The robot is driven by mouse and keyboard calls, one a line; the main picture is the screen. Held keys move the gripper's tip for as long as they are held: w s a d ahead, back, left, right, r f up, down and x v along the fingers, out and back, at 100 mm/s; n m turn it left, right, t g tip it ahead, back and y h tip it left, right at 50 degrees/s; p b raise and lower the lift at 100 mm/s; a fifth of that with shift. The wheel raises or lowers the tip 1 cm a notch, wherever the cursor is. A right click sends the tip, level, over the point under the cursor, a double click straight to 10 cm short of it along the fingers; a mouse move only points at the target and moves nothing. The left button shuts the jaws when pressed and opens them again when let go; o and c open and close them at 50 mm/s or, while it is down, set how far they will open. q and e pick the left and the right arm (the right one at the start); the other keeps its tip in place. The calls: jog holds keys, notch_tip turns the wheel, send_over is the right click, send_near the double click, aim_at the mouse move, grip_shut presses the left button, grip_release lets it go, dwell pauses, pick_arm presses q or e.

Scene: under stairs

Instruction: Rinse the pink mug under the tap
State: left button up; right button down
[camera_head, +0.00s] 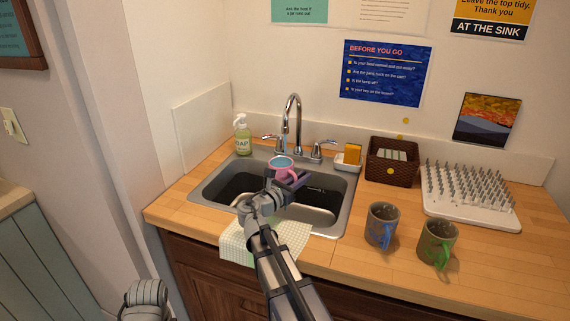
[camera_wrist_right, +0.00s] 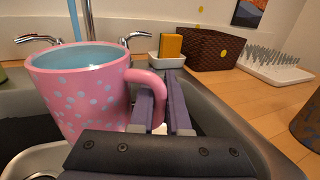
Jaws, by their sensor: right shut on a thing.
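The pink mug (camera_head: 283,171) with pale dots is upright over the sink (camera_head: 337,194), below the spout of the tap (camera_head: 292,108). Its inside looks blue. My right gripper (camera_head: 297,181) is shut on its handle; in the right wrist view the fingers (camera_wrist_right: 167,103) close around the handle of the mug (camera_wrist_right: 83,97). A narrow blue streak (camera_wrist_right: 74,20), which looks like water, comes down to the mug's mouth beside the tap's post (camera_wrist_right: 88,18). Part of my left arm shows at the lower left; its gripper is out of view.
A soap bottle (camera_head: 242,135) stands left of the tap. A sponge holder (camera_head: 347,161), brown basket (camera_head: 391,160) and spiked drying rack (camera_head: 468,192) are to the right. Two mugs, blue-handled (camera_head: 382,225) and green-handled (camera_head: 436,243), stand near the counter's front. A cloth (camera_head: 290,239) hangs over the sink's front.

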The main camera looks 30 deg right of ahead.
jog(key=s+a+r+p, duration=0.2)
jog(key=s+r+p, duration=0.1)
jog(key=s+r, duration=0.1)
jog(key=shift+a+p, duration=0.3)
jog(key=shift+a, duration=0.05)
